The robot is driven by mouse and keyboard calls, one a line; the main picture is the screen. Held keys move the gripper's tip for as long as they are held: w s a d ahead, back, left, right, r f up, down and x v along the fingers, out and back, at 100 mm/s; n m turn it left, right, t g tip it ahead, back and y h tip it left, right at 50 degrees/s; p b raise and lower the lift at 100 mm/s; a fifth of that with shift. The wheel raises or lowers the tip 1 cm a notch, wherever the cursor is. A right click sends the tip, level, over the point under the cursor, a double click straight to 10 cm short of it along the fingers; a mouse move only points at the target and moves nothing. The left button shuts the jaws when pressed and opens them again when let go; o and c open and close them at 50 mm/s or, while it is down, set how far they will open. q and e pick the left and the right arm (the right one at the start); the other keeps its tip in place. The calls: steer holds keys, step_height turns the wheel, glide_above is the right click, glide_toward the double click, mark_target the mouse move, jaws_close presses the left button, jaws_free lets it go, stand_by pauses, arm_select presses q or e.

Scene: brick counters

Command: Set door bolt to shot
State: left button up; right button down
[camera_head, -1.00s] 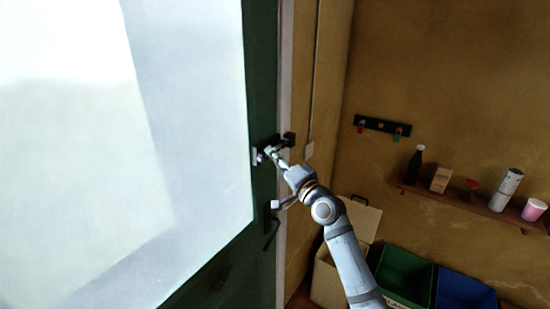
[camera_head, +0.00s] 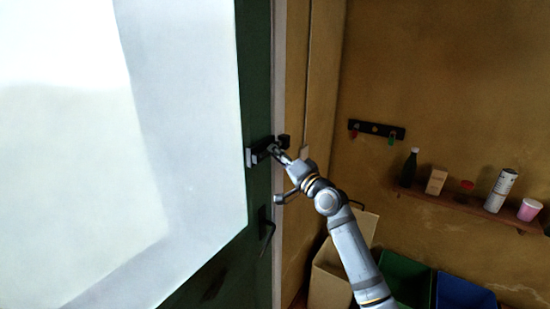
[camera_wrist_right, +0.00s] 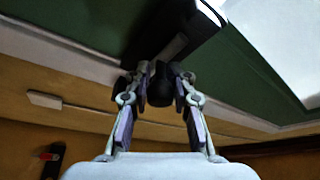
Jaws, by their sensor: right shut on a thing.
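The door bolt (camera_head: 259,154) is a dark fitting with a pale end plate on the green door's right edge. A dark keeper (camera_head: 284,141) sits just right of it by the frame. My right gripper (camera_head: 276,149) is at the bolt's right part, close to the keeper. In the right wrist view its fingers (camera_wrist_right: 160,82) are shut on the dark bolt knob (camera_wrist_right: 160,96), below the bolt body (camera_wrist_right: 178,40). The fingers hide part of the bolt, so I cannot tell how far the rod reaches into the keeper. My left gripper is out of view.
The green door (camera_head: 257,110) has a large pale pane and a dark handle (camera_head: 267,232) below the bolt. At right are a hook rail (camera_head: 365,126), a shelf (camera_head: 455,201) with a bottle and other items, and bins (camera_head: 405,280) below.

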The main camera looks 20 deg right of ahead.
steer(key=c, duration=1.4)
jaws_free()
steer(key=shift+d+r, duration=0.1)
steer(key=shift+r, duration=0.15)
steer(key=shift+o, duration=1.1)
steer(key=shift+w, duration=0.1)
steer(key=shift+o, duration=0.3)
steer(key=shift+w+f, duration=0.15)
steer(key=shift+f, duration=0.05)
steer(key=v, duration=0.7)
steer(key=shift+s, duration=0.25)
steer(key=shift+d+f, duration=0.1)
